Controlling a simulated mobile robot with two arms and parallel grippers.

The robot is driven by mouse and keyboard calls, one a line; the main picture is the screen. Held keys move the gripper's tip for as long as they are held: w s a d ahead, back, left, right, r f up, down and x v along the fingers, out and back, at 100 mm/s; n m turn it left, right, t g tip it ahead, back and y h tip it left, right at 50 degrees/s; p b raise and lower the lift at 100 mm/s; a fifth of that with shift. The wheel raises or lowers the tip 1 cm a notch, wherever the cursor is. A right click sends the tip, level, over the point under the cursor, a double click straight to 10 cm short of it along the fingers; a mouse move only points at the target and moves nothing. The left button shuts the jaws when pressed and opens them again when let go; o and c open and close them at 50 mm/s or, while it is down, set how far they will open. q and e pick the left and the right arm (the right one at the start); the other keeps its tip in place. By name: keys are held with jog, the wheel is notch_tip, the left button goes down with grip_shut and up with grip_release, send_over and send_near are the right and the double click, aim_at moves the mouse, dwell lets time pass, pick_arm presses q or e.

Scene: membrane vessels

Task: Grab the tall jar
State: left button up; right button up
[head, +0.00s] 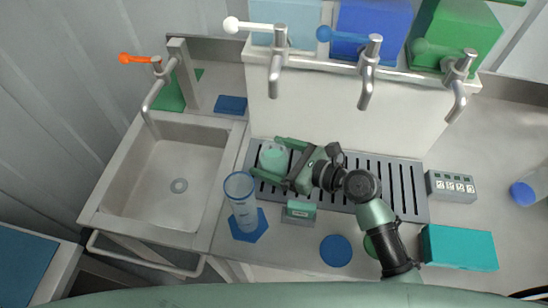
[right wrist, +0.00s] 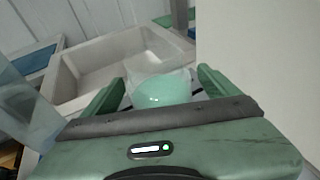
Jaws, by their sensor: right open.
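A tall, clear blue jar (head: 241,203) stands on a blue hexagonal mat (head: 250,231) right of the sink. At the left edge of the right wrist view, a tall clear vessel (right wrist: 28,105) shows in part. My right gripper (head: 268,157) is open over the slotted drain tray, its fingers on either side of a mint-green vessel (head: 275,158). In the right wrist view this vessel (right wrist: 161,88) sits between the two fingers, with a gap on each side. The tall blue jar is outside the fingers, to their lower left. My left gripper is out of view.
A sink (head: 165,175) lies at left. Taps hang from a white dispenser block (head: 345,115) behind the drain tray (head: 407,190). A small labelled block (head: 299,212), a blue disc (head: 336,250), a teal box (head: 458,247) and a grey counter device (head: 452,187) stand nearby.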

jog(key=x, duration=0.2)
jog(key=shift+w+a, duration=0.15)
jog(key=shift+a, duration=0.15)
jog(key=c, duration=1.7)
